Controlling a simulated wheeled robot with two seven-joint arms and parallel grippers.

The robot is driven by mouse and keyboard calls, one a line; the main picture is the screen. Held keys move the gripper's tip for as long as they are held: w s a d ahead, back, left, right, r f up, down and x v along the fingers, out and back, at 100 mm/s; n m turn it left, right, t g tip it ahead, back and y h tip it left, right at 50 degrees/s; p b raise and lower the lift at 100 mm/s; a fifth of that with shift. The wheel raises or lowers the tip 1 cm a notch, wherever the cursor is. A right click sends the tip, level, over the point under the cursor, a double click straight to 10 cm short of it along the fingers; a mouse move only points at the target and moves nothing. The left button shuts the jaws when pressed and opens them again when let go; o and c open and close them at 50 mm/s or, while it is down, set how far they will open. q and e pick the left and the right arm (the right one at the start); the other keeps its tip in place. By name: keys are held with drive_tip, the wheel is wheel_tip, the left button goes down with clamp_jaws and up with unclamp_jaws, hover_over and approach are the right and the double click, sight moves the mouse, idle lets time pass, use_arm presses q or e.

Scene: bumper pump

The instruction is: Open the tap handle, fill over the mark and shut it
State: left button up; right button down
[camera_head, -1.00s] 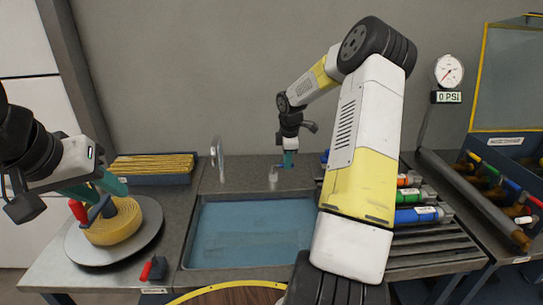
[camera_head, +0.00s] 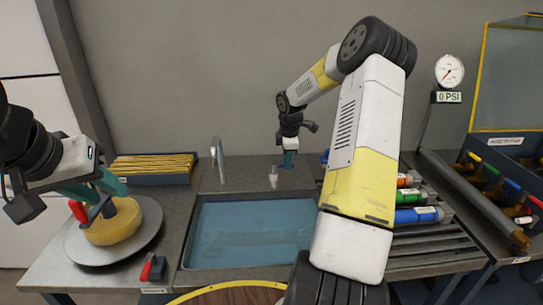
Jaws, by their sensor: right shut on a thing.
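The sink (camera_head: 189,222) holds flat blue water (camera_head: 250,232). No fill mark can be made out. The curved silver tap spout (camera_head: 218,158) rises at the sink's back left. A small pale upright fitting (camera_head: 273,178) stands behind the sink's back edge, right of the spout. My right gripper (camera_head: 288,164) points down just right of and above this fitting. It is shut on the tap handle, which its fingers mostly hide. My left gripper (camera_head: 100,192) is over the yellow coiled roll at the left; its teal fingers overlap, and their gap is unclear.
The yellow roll (camera_head: 112,230) sits on a round grey plate (camera_head: 85,247) with a red-handled part. A red-handled tool (camera_head: 147,268) lies at the front edge. A yellow-filled tray (camera_head: 150,167) stands behind. Coloured cylinders (camera_head: 415,215) lie on the right rack.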

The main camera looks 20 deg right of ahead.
idle(0.3)
drive_tip(key=m, duration=0.1)
drive_tip(key=s+a+m, duration=0.1)
drive_tip(key=m, duration=0.1)
drive_tip(key=s+m, duration=0.1)
drive_tip(key=m, duration=0.1)
drive_tip(key=shift+a+g+h, duration=0.15)
drive_tip(key=shift+g+h, duration=0.15)
drive_tip(key=shift+h, duration=0.1)
drive_tip(key=c, duration=1.4)
unclamp_jaws()
drive_tip(key=shift+s+a+r, duration=0.15)
drive_tip(key=shift+s+r, duration=0.05)
drive_tip(key=shift+r, duration=1.1)
drive_tip(key=shift+s+a+r, duration=0.15)
drive_tip(key=shift+a+r, duration=0.05)
drive_tip(key=shift+r, duration=1.05)
drive_tip(key=shift+s+a+r, duration=0.15)
drive_tip(key=shift+s+r, duration=0.05)
drive_tip(key=shift+r, duration=1.1)
